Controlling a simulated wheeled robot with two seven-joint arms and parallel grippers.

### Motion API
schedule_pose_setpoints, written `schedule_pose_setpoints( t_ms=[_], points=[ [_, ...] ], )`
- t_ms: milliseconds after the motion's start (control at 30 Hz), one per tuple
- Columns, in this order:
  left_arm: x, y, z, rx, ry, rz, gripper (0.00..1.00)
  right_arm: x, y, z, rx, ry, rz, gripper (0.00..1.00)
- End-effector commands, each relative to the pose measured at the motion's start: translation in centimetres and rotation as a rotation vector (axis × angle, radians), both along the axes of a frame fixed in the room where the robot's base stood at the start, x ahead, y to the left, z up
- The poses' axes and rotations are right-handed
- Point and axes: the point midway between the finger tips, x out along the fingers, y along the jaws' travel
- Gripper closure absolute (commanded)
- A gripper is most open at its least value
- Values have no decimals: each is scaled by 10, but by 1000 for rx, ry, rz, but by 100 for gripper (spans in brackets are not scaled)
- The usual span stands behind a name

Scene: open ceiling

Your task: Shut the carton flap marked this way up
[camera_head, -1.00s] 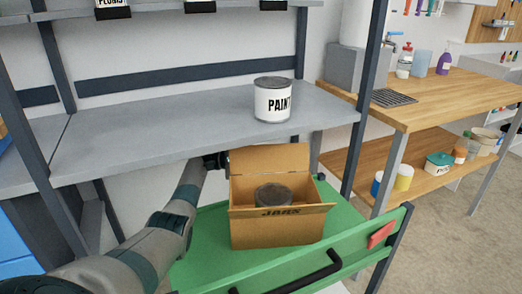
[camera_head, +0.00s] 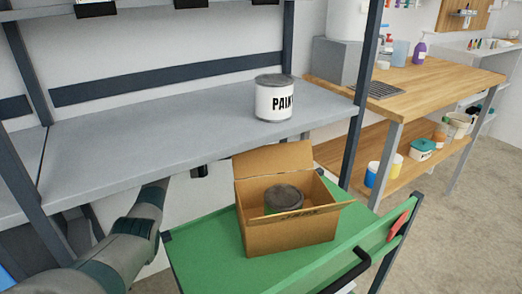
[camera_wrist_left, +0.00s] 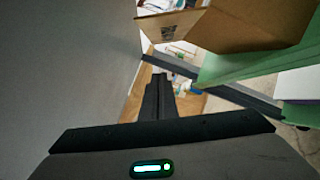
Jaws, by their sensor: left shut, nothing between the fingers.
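The brown carton (camera_head: 290,238) stands open on the green cart top. Its back flap (camera_head: 275,160) sticks up and its front flap (camera_head: 318,212), with dark lettering, leans outward. A dark-lidded can (camera_head: 284,198) sits inside. The lettering is too small to read surely. In the left wrist view the carton (camera_wrist_left: 250,25) is at the upper right, with a flap bearing a printed mark (camera_wrist_left: 168,30). My left gripper (camera_head: 199,171) is under the shelf edge, left of the carton and apart from it. Its fingers (camera_wrist_left: 158,95) are shut and empty. My right gripper is not in view.
The grey shelf (camera_head: 150,135) overhangs behind the carton and carries a paint can (camera_head: 274,98). The green cart top (camera_head: 212,240) is bare left of the carton. A shelf post (camera_head: 357,110) stands behind right. A wooden bench (camera_head: 430,85) is farther right.

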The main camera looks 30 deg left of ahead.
Motion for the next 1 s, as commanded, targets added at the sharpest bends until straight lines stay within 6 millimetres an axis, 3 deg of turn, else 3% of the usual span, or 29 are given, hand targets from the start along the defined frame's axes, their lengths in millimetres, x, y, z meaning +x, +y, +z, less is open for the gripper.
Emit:
schedule_pose_setpoints(
  t_ms=[467,1000],
  points=[
    [7,-12,2,0,-1,-1,100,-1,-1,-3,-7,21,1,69],
    [48,-89,13,0,-2,-2,100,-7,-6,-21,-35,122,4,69]
  ],
)
